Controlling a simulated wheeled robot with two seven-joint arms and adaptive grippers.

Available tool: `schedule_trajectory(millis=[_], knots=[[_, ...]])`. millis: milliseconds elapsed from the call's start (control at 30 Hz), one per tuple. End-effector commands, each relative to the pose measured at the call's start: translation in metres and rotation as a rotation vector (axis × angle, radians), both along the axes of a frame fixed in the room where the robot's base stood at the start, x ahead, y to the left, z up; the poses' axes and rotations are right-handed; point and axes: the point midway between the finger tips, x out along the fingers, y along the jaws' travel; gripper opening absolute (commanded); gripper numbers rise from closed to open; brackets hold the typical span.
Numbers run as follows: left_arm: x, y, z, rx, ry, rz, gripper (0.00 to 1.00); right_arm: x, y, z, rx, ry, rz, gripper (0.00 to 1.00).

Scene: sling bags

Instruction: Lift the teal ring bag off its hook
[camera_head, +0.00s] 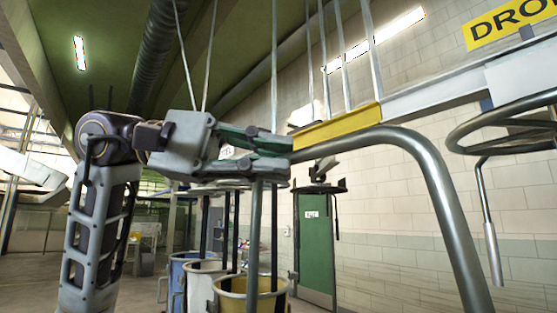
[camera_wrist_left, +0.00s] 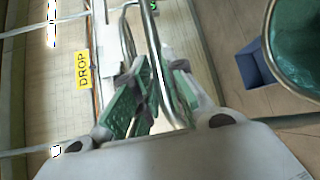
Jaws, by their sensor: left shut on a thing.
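The teal bag (camera_wrist_left: 304,45) shows at the upper right of the left wrist view, open at the top with a dark ring rim and partly cut off. I cannot pick it out in the head view. My left gripper (camera_head: 282,158) reaches in from the left with green fingers, just under the yellow rail section. It is shut on a bent steel tube (camera_head: 430,175), which passes between the fingers (camera_wrist_left: 152,103) in the left wrist view. How the tube joins the bag or a hook cannot be told. My right gripper is not in view.
The yellow rail section (camera_head: 338,127) joins a pale overhead rail (camera_head: 430,92) hung on rods. A dark hoop (camera_head: 470,137) with a hanging rod is at the right. Blue, white and yellow open containers (camera_head: 232,285) stand below. A green door (camera_head: 314,245) is behind.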

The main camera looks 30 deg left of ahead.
Motion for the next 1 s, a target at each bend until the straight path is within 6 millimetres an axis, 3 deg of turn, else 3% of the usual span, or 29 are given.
schedule_trajectory(millis=[1000], knots=[[-0.042,0.017,0.001,-0.004,-0.001,0.001,0.00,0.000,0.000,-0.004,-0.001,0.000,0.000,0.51]])
